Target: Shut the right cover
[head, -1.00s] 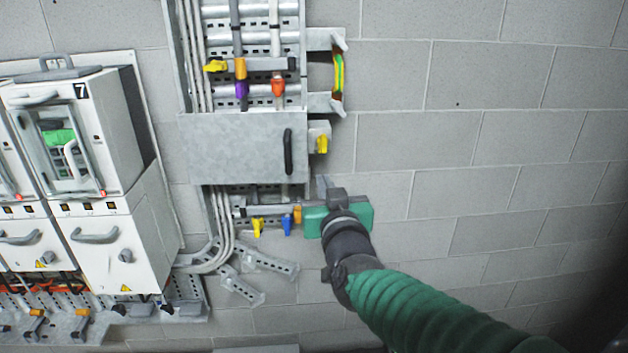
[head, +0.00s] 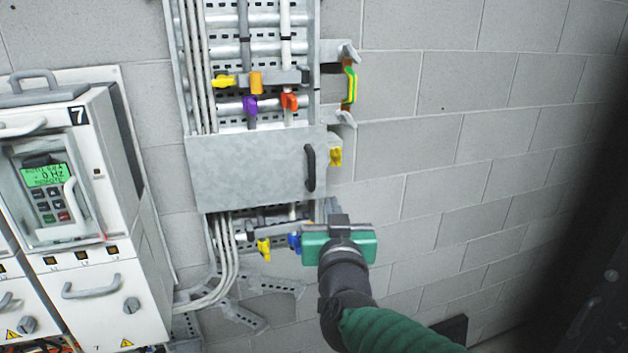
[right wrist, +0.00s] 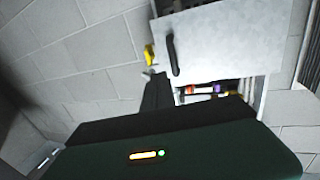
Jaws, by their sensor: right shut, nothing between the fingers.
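A grey metal cover (head: 255,172) with a black upright handle (head: 310,168) sits across the cable trunking on the wall. It also shows in the right wrist view (right wrist: 220,45), with its handle (right wrist: 171,55). I cannot tell how far it stands open. My right gripper (head: 333,208), with a green body, is just below the cover's lower right corner, apart from the handle. Its fingers (right wrist: 156,88) are shut and empty. My left gripper is not in view.
White drive cabinet 7 (head: 75,170), with a framed window, stands at the left. Yellow (head: 263,249) and blue (head: 294,242) clamps sit beside my right gripper. A yellow clamp (head: 335,156) sits right of the cover. The block wall (head: 430,150) on the right is bare.

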